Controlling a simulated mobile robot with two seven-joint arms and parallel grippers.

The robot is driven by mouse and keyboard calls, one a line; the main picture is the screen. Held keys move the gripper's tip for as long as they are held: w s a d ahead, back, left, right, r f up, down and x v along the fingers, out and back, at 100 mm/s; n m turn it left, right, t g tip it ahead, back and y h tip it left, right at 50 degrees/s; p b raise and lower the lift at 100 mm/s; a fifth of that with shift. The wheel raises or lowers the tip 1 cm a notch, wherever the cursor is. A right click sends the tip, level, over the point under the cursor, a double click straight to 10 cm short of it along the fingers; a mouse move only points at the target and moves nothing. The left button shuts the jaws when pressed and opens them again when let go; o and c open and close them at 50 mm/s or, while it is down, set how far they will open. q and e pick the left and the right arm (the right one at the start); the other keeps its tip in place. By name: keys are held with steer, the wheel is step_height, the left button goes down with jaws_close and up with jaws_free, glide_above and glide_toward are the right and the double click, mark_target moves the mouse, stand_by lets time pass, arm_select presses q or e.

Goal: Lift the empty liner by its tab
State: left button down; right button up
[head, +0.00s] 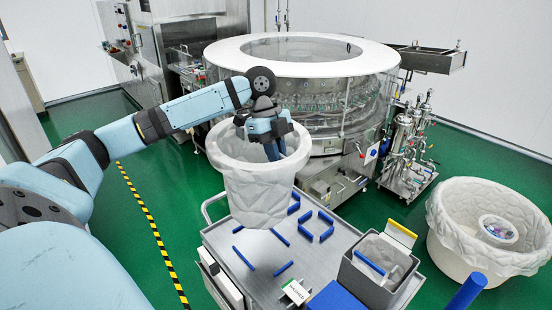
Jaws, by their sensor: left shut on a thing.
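A white, crumpled bag-like liner (262,190) with a wide round rim hangs open side up over the back left of the grey cart. My left gripper (272,150) reaches down inside its rim from above and is shut; a dark blue piece, likely the tab, shows at the fingers. The exact grip on it is partly hidden by the gripper body. The liner looks empty, though its bottom is hidden. Its underside seems to be above the cart top. My right gripper is not in view.
The grey cart (240,245) carries several blue strips, a grey bin (372,285) with a yellow flap, and a small label. A large white lined tub (462,245) stands at right. The round washer (335,110) stands close behind the liner. Green floor is free at left.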

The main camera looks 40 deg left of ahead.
arm_select(q)
steer(key=shift+r, duration=1.35)
step_height(320, 180, up, 10)
steer(key=shift+f, duration=0.25)
stand_by(0.5)
stand_by(0.4)
